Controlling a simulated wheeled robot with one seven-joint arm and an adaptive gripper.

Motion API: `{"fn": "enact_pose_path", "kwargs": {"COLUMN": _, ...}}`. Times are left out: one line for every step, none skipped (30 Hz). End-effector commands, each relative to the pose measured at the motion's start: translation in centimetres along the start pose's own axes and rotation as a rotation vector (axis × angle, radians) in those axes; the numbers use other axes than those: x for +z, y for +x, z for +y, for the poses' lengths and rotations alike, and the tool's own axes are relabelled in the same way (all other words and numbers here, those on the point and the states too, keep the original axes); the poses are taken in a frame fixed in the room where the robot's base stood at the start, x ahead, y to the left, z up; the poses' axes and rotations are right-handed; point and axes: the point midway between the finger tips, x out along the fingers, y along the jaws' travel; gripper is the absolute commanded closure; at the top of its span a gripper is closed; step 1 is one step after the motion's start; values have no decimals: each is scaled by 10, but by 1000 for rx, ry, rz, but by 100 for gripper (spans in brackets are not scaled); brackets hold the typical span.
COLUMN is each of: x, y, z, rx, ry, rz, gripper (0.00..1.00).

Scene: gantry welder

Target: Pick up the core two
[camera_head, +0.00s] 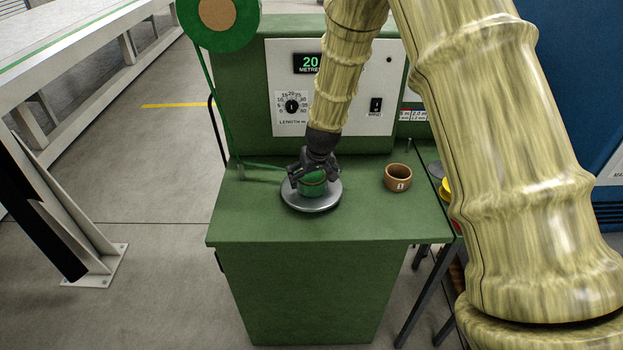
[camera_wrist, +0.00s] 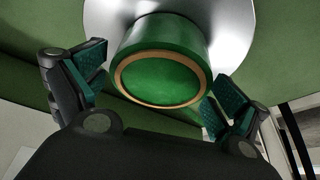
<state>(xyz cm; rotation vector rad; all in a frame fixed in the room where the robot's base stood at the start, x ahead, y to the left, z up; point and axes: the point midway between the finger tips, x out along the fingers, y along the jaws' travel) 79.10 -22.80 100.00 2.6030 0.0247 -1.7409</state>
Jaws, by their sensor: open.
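A core wound with green material (camera_head: 313,185) sits on a round silver plate (camera_head: 297,203) on the green machine top. In the wrist view the wound core (camera_wrist: 165,50) shows a thin brown ring at its end and a green centre. My gripper (camera_head: 312,174) is at this core, with its fingers open on either side. In the wrist view my gripper (camera_wrist: 158,88) shows gaps between both finger pads and the core. A bare brown core (camera_head: 397,178) with a small white label stands on the machine top to the right. No "two" is readable on the wound core.
The green machine top (camera_head: 250,222) has free room around the plate. Behind it a white panel (camera_head: 290,60) shows "20 METRES" and a dial. A green strip runs down from a large green reel (camera_head: 190,20). A yellow item (camera_head: 445,188) lies at right.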

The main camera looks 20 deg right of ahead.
Motion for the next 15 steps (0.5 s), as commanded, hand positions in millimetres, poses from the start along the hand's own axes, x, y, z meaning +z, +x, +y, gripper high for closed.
{"fn": "enact_pose_path", "kwargs": {"x": 0, "y": 1, "z": 0, "rx": 0, "ry": 0, "rz": 0, "gripper": 2}}
{"fn": "enact_pose_path", "kwargs": {"x": 0, "y": 2, "z": 0, "rx": 0, "ry": 0, "rz": 1, "gripper": 2}}
{"fn": "enact_pose_path", "kwargs": {"x": 0, "y": 2, "z": 0, "rx": 0, "ry": 0, "rz": 1, "gripper": 2}}
{"fn": "enact_pose_path", "kwargs": {"x": 0, "y": 2, "z": 0, "rx": 0, "ry": 0, "rz": 1, "gripper": 2}}
{"fn": "enact_pose_path", "kwargs": {"x": 0, "y": 3, "z": 0, "rx": 0, "ry": 0, "rz": 1, "gripper": 2}}
{"fn": "enact_pose_path", "kwargs": {"x": 0, "y": 3, "z": 0, "rx": 0, "ry": 0, "rz": 1, "gripper": 2}}
{"fn": "enact_pose_path", "kwargs": {"x": 0, "y": 3, "z": 0, "rx": 0, "ry": 0, "rz": 1, "gripper": 2}}
{"fn": "enact_pose_path", "kwargs": {"x": 0, "y": 3, "z": 0, "rx": 0, "ry": 0, "rz": 1, "gripper": 2}}
{"fn": "enact_pose_path", "kwargs": {"x": 0, "y": 3, "z": 0, "rx": 0, "ry": 0, "rz": 1, "gripper": 2}}
{"fn": "enact_pose_path", "kwargs": {"x": 0, "y": 3, "z": 0, "rx": 0, "ry": 0, "rz": 1, "gripper": 7}}
{"fn": "enact_pose_path", "kwargs": {"x": 0, "y": 3, "z": 0, "rx": 0, "ry": 0, "rz": 1, "gripper": 13}}
{"fn": "enact_pose_path", "kwargs": {"x": 0, "y": 3, "z": 0, "rx": 0, "ry": 0, "rz": 1, "gripper": 20}}
{"fn": "enact_pose_path", "kwargs": {"x": 0, "y": 2, "z": 0, "rx": 0, "ry": 0, "rz": 1, "gripper": 26}}
{"fn": "enact_pose_path", "kwargs": {"x": 0, "y": 2, "z": 0, "rx": 0, "ry": 0, "rz": 1, "gripper": 31}}
{"fn": "enact_pose_path", "kwargs": {"x": 0, "y": 2, "z": 0, "rx": 0, "ry": 0, "rz": 1, "gripper": 38}}
